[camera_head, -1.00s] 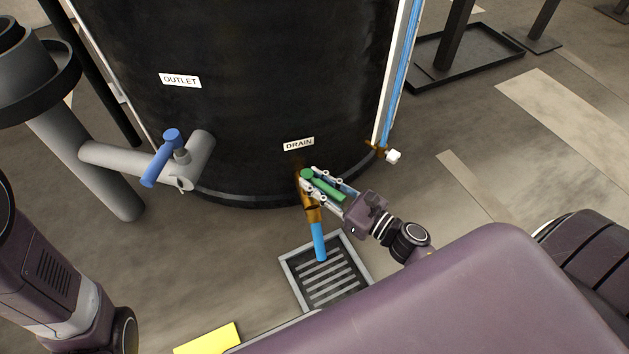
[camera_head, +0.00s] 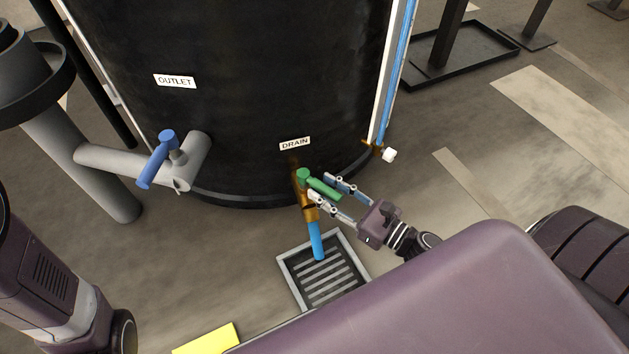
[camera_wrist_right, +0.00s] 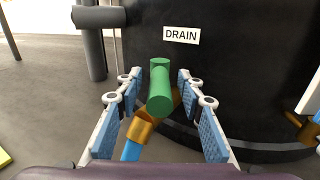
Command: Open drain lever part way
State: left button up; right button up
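The green drain lever (camera_head: 322,187) sits on a brass valve (camera_head: 306,204) low on the black tank, under the DRAIN label (camera_head: 295,143). In the head view the lever points right and toward me, at an angle to the pipe. My right gripper (camera_head: 328,190) is open, with a finger on either side of the lever's outer part. In the right wrist view the lever (camera_wrist_right: 160,90) stands between the blue finger pads (camera_wrist_right: 160,125), with gaps on both sides. My left gripper is not in view; only part of my left arm shows at lower left.
A blue pipe (camera_head: 316,241) runs down from the valve to a floor grate (camera_head: 323,270). A grey outlet pipe with a blue lever (camera_head: 157,160) is at left. A sight tube with a white-knobbed brass fitting (camera_head: 389,155) is right of the drain. A yellow object (camera_head: 207,340) lies at the bottom.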

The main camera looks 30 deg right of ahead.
aim_at(341, 199)
jog(key=v, duration=0.7)
jog(key=shift+s+d, duration=0.2)
jog(key=shift+s, duration=0.1)
jog(key=shift+s, duration=0.1)
